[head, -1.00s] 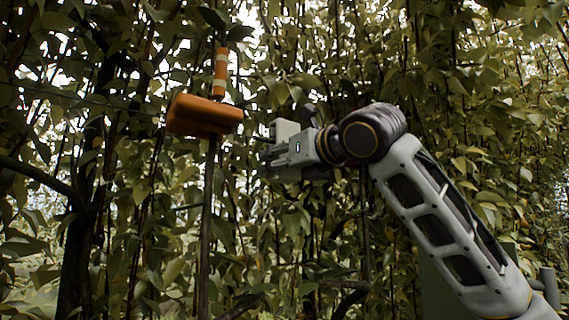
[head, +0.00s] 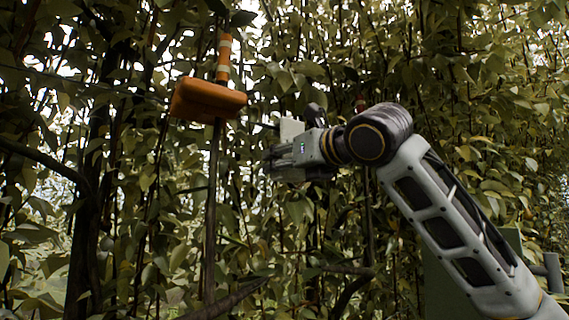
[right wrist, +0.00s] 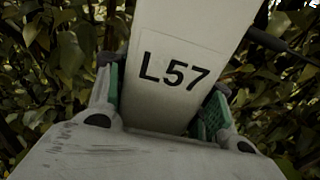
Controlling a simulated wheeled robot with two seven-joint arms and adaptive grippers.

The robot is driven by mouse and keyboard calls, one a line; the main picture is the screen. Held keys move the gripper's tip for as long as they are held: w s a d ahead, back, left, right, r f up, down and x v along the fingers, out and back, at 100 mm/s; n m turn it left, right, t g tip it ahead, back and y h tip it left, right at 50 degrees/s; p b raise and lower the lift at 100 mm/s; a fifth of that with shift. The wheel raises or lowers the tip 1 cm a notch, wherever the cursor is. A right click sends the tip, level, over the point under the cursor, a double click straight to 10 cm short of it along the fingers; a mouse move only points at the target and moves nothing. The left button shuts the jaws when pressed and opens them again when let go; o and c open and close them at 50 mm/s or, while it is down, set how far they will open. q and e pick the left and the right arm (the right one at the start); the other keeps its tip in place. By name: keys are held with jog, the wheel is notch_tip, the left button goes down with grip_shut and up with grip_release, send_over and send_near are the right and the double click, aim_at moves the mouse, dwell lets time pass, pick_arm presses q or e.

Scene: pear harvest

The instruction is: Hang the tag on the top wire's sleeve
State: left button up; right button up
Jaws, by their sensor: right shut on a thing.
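My right gripper (head: 275,155) reaches in from the right among the leaves. It is shut on a pale tag (head: 291,129), which stands up above the jaws. In the right wrist view the tag (right wrist: 180,75) reads "L57", with a green-padded finger on each side of its lower part. A short dark rod (head: 265,125) shows just left of the tag; a dark bar (right wrist: 265,38) also shows right of the tag in the wrist view. I cannot tell whether either is the wire's sleeve. My left gripper is out of view.
An orange box (head: 208,100) sits on a thin upright post (head: 211,200), left of my right gripper. An orange and white banded piece (head: 223,60) rises above it. A faint thin wire (head: 75,82) runs at the left. Dense leaves and dark branches fill the background.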

jog(key=o, duration=1.1)
jog(key=shift+s+d, duration=0.1)
jog(key=v, duration=1.1)
jog(key=shift+s+d, duration=0.2)
jog(key=shift+s, duration=0.1)
